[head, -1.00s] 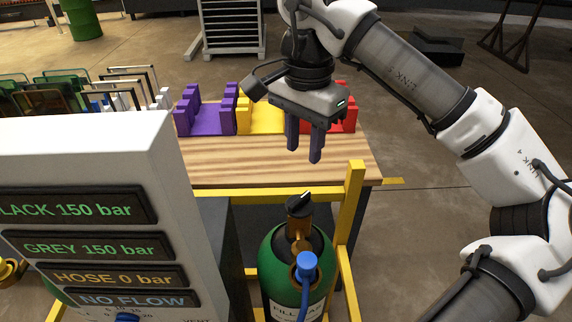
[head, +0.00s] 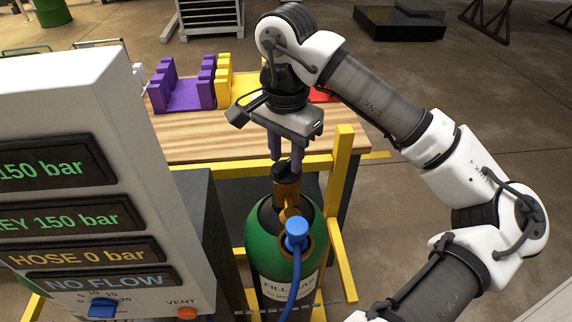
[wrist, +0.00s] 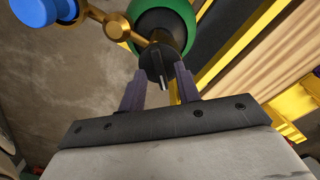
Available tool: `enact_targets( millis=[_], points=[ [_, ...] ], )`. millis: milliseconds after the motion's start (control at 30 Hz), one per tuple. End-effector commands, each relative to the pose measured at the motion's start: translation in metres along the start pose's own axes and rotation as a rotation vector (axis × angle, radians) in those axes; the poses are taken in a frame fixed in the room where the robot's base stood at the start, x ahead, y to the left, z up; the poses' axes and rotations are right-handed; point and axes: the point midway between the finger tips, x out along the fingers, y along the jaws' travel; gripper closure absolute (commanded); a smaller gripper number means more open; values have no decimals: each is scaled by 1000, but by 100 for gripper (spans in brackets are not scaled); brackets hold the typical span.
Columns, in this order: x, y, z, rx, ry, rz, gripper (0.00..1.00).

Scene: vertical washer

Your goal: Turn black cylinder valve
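A black valve knob (head: 285,172) with a light pointer line sits on a brass valve (head: 287,192) atop a green cylinder (head: 262,255) with a dark shoulder and a partly readable "FILL" label. The knob (wrist: 155,65) also shows in the wrist view, between and just beyond the fingertips. My gripper (head: 286,160) points down over it. Its two purple-grey fingers (wrist: 160,72) are apart, one on each side of the knob. I cannot tell whether they touch it. No separate black cylinder shows.
A blue hose connector (head: 296,230) sticks out at the valve's front. A yellow frame (head: 340,190) stands close behind and right. The grey panel (head: 110,100) at left reads HOSE 0 bar and NO FLOW. A wooden table (head: 200,140) with coloured racks lies behind.

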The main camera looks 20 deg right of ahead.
Motion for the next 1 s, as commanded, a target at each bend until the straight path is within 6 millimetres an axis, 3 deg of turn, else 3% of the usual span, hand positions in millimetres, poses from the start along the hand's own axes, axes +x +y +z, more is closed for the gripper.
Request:
enact_targets(
  millis=[100,400,667,1000],
  points=[
    [8,0,0,1,0,0,67],
    [9,0,0,1,0,0,67],
    [9,0,0,0,0,0,100],
    [10,0,0,21,1,0,100]
  ],
)
